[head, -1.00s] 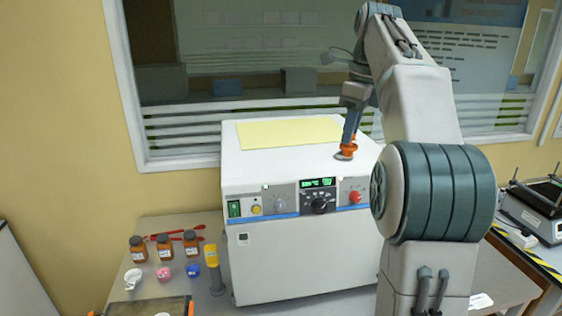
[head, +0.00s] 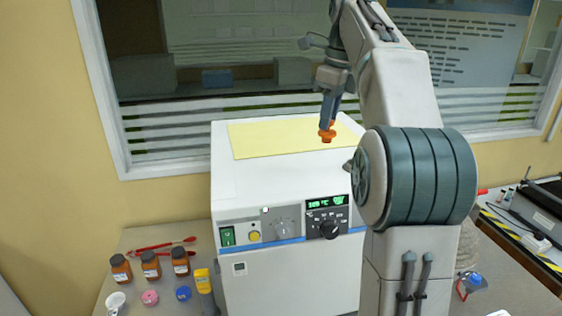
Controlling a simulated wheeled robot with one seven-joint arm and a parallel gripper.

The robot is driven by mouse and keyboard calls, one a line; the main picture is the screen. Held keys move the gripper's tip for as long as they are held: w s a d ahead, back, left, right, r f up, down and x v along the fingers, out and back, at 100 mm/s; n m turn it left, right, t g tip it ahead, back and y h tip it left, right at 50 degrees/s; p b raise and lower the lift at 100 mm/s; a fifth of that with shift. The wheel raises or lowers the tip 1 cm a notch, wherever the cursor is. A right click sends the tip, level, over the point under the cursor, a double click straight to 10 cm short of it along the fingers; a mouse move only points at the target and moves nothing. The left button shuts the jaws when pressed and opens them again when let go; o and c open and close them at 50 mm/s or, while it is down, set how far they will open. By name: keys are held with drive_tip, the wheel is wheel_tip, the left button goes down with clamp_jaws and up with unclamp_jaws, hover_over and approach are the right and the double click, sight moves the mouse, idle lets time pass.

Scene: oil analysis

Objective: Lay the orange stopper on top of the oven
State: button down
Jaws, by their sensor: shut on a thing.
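The orange stopper (head: 327,137) is held at the tips of my gripper (head: 328,122), which points down and is shut on it. The stopper shows over the yellow sheet on top of the oven. I cannot tell whether it touches the sheet or hangs a little above it. The oven (head: 250,186) is a white box with a front panel of a green switch, knobs and a lit green display. Its right side is hidden behind my arm.
The yellow sheet (head: 265,140) covers the back of the oven's top; the white front strip is bare. Several brown bottles (head: 151,265), a pink cap (head: 150,298), a blue cap (head: 183,293) and a yellow-topped item (head: 202,280) stand left of the oven. A window is behind.

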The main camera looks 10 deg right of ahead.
drive_tip(key=shift+w+a+f+p, duration=0.15)
drive_tip(key=shift+w+a+f, duration=0.15)
drive_tip(key=shift+a+f, duration=1.3)
drive_tip(key=shift+w+a+f+p, duration=0.2)
drive_tip(key=shift+w+a+f, duration=0.15)
drive_tip(key=shift+a+f, duration=1.2)
drive_tip(key=shift+w+a+f+p, duration=0.15)
drive_tip(key=shift+w+a+f, duration=0.15)
drive_tip(key=shift+a+f, duration=1.3)
drive_tip(key=shift+d+f, duration=0.2)
drive_tip(key=shift+f, duration=0.15)
drive_tip(key=c, duration=1.2)
unclamp_jaws()
drive_tip(key=shift+c, duration=0.2)
wheel_tip(320, 180, up, 12)
drive_tip(key=s+d, duration=0.1)
drive_tip(key=shift+d, duration=0.15)
